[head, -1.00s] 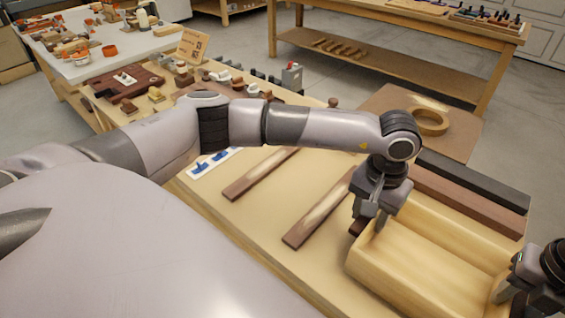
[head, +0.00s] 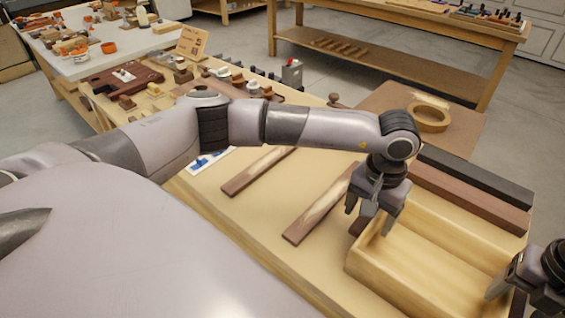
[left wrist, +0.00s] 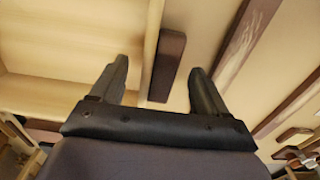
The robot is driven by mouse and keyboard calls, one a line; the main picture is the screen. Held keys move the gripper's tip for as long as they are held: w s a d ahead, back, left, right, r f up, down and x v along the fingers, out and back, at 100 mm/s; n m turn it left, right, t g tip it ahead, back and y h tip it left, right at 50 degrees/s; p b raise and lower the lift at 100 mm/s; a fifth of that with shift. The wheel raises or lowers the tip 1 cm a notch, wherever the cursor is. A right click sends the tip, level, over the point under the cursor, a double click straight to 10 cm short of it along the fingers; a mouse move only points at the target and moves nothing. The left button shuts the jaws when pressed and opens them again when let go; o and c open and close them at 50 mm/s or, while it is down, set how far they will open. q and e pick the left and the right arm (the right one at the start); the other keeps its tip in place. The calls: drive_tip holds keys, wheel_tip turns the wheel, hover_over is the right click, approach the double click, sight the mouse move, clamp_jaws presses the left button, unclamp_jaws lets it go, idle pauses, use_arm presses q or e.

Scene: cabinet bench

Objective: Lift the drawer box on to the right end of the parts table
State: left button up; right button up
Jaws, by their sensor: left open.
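The drawer box (head: 437,245) is a pale open wooden box at the right end of the near bench. My left gripper (head: 369,218) is open at its left end. In the left wrist view my left gripper's fingers (left wrist: 158,88) stand apart, one on the box side of the box's end wall (left wrist: 151,50), the other beyond a dark brown block (left wrist: 168,65) beside that wall. My right gripper (head: 507,291) is at the box's right end near the picture edge. One finger shows against the inside of the box; the other is unclear.
Dark and brown bars (head: 470,190) lie behind the box. Two brown strips (head: 320,205) lie left of it. A white-topped table (head: 150,40) with loose parts stands far left. Another wooden table (head: 400,30) stands at the back.

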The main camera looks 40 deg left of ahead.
use_arm(q)
drive_tip(key=shift+o, duration=1.3)
use_arm(e)
drive_tip(key=o, duration=0.6)
drive_tip(key=shift+c, duration=0.2)
use_arm(q)
drive_tip(key=shift+r, duration=0.15)
use_arm(e)
drive_tip(key=shift+r, duration=0.1)
use_arm(q)
drive_tip(key=shift+a+r+p, duration=0.4)
drive_tip(key=shift+a+r, duration=0.1)
drive_tip(key=shift+r, duration=0.3)
drive_tip(key=shift+a+r+p, duration=0.45)
drive_tip(key=shift+a+r, duration=0.05)
drive_tip(key=shift+r, duration=0.3)
drive_tip(key=shift+a+r+p, duration=0.4)
drive_tip(key=shift+a+r, duration=0.1)
drive_tip(key=shift+r, duration=0.3)
use_arm(e)
drive_tip(key=shift+r, duration=1.15)
use_arm(q)
drive_tip(key=shift+r+p, duration=1.6)
use_arm(e)
drive_tip(key=shift+d+r, duration=0.5)
drive_tip(key=shift+r, duration=0.35)
drive_tip(key=shift+d+r, duration=0.45)
drive_tip(key=shift+r, duration=0.35)
drive_tip(key=shift+d+r, duration=0.5)
drive_tip(key=shift+r, duration=0.35)
